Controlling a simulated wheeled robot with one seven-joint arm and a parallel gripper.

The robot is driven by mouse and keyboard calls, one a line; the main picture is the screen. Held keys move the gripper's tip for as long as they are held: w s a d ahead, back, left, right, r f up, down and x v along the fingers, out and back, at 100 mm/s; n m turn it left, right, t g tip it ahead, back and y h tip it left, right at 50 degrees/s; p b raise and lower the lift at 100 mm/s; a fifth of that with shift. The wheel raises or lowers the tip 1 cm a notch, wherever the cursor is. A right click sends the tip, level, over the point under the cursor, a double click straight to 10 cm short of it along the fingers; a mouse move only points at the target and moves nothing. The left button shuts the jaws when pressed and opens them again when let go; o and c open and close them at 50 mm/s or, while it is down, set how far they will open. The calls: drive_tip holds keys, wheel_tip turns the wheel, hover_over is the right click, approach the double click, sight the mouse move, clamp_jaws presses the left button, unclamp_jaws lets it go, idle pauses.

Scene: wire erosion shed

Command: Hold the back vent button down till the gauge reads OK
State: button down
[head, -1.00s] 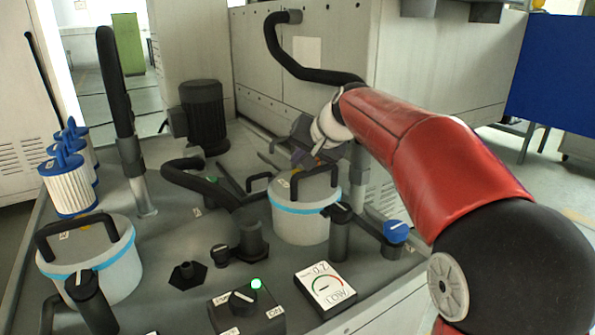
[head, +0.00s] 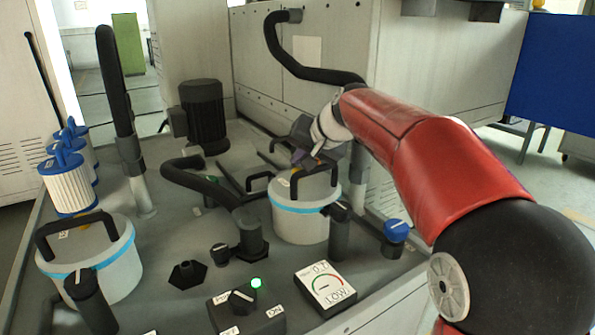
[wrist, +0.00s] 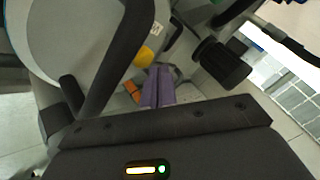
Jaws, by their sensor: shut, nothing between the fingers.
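The back canister (head: 300,222), pale with a blue band and black lid handle, stands at the middle of the bench. A yellow button (wrist: 145,55) shows on its lid in the wrist view. My gripper (head: 300,158) is over this lid, by the handle. In the wrist view its purple fingers (wrist: 158,78) are shut and empty, with tips close beside the button. I cannot tell whether they touch it. The gauge (head: 325,287) on the front of the bench appears to read 0.1 and LOW.
A front canister (head: 95,265) with a handle stands at left. A black switch box (head: 245,308) with a lit green lamp (head: 256,283) sits left of the gauge. A blue knob (head: 397,230), black post (head: 340,230) and hose (head: 200,185) surround the back canister.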

drive_tip(key=shift+f, duration=0.25)
drive_tip(key=shift+s+f+b, duration=0.1)
drive_tip(key=shift+f+b, duration=0.65)
drive_tip(key=shift+f, duration=0.3)
idle(1.6)
drive_tip(key=shift+a+r, duration=0.1)
idle(1.8)
drive_tip(key=shift+a+r+p, duration=0.15)
drive_tip(key=shift+r+p, duration=0.8)
drive_tip(key=shift+r, duration=0.25)
drive_tip(key=r+p, duration=0.4)
drive_tip(key=r, duration=0.1)
drive_tip(key=shift+d, duration=0.2)
